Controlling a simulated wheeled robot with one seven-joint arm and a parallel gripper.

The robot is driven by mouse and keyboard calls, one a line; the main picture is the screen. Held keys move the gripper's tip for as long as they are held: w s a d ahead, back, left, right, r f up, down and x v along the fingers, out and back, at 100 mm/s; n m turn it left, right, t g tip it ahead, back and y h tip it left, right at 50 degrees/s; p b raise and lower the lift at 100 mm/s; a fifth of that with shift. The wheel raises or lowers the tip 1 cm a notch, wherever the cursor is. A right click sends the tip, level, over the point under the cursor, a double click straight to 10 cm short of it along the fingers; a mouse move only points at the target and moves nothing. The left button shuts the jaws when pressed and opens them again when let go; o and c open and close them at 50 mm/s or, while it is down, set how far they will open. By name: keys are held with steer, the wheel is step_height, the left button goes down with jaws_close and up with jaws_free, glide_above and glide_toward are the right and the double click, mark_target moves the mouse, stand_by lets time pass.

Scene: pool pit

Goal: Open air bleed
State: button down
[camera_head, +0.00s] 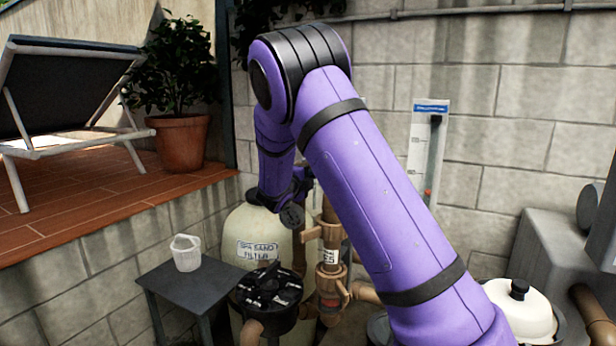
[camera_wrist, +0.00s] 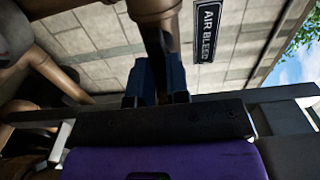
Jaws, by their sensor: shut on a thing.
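The stem's end is hidden between the fingers. In the head view my wrist is behind the purple arm, near the pipes above the cream sand filter (camera_head: 257,225). The fingers, plate and stem cannot be made out there.
A black multiport valve (camera_head: 268,290) and brown pipes (camera_head: 331,258) stand in front of the filter. A grey side table (camera_head: 190,285) with a small white jug (camera_head: 186,253) is on the left. A cream-lidded pot (camera_head: 520,312) and grey equipment (camera_head: 560,250) are on the right.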

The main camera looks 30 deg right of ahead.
steer(key=n, duration=1.4)
steer(key=shift+s+d+f, duration=0.1)
steer(key=shift+d+f, duration=0.15)
stand_by(0.5)
steer(key=shift+r, duration=0.1)
steer(key=shift+a+r+n, duration=0.1)
steer(key=shift+r+n, duration=0.05)
steer(key=shift+n, duration=1)
steer(key=shift+r+n, duration=0.15)
steer(key=shift+n, duration=1)
